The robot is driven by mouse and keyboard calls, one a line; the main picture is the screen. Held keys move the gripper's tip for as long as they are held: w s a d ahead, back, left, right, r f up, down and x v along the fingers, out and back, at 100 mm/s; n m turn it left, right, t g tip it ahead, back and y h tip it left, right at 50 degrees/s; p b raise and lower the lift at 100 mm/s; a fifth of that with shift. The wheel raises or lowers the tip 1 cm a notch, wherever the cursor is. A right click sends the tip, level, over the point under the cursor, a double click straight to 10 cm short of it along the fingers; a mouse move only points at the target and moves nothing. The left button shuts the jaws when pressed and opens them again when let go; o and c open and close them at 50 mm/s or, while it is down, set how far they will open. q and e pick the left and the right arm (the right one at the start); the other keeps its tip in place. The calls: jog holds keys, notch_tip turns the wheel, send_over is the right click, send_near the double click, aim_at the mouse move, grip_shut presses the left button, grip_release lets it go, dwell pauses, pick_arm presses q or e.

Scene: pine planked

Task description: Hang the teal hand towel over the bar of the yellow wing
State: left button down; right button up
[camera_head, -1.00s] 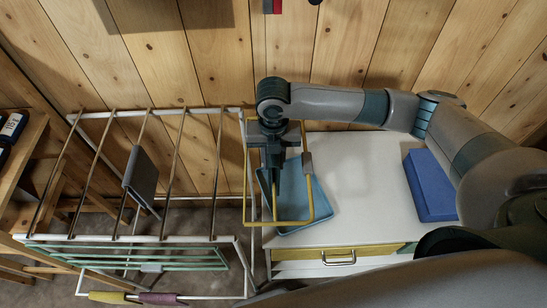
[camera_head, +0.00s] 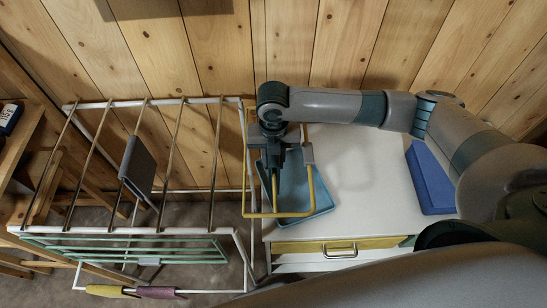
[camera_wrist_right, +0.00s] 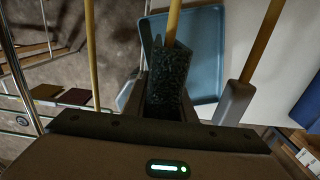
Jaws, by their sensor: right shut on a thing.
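The yellow wing (camera_head: 313,187) is a tubular frame at the right side of the drying rack, standing out over the white cabinet. One of its bars (camera_head: 275,196) runs down from beneath my right gripper (camera_head: 272,166). In the wrist view the gripper (camera_wrist_right: 168,100) is shut on a dark teal, speckled cloth, the hand towel (camera_wrist_right: 170,78). The towel lies at the yellow bar (camera_wrist_right: 173,22), covering part of it. I cannot tell whether it hangs down on both sides. In the head view the gripper mostly hides the towel. My left gripper is not in view.
A light blue tray (camera_head: 313,198) lies on the white cabinet (camera_head: 360,160) under the wing. A blue box (camera_head: 430,180) is at the cabinet's right. A grey cloth (camera_head: 138,168) hangs on the drying rack (camera_head: 211,200). A grey clip (camera_head: 307,153) sits on the wing's right bar.

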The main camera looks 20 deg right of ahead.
aim_at(274, 161)
jog(key=shift+f+b, duration=0.65)
jog(key=shift+f, duration=0.9)
jog(key=o, duration=1.4)
jog(key=shift+o, duration=0.2)
notch_tip(274, 161, up, 6)
jog(key=p, duration=0.6)
jog(key=shift+r, duration=0.2)
jog(key=shift+r+p, duration=0.85)
jog(key=shift+r, duration=0.4)
jog(key=shift+a, duration=0.1)
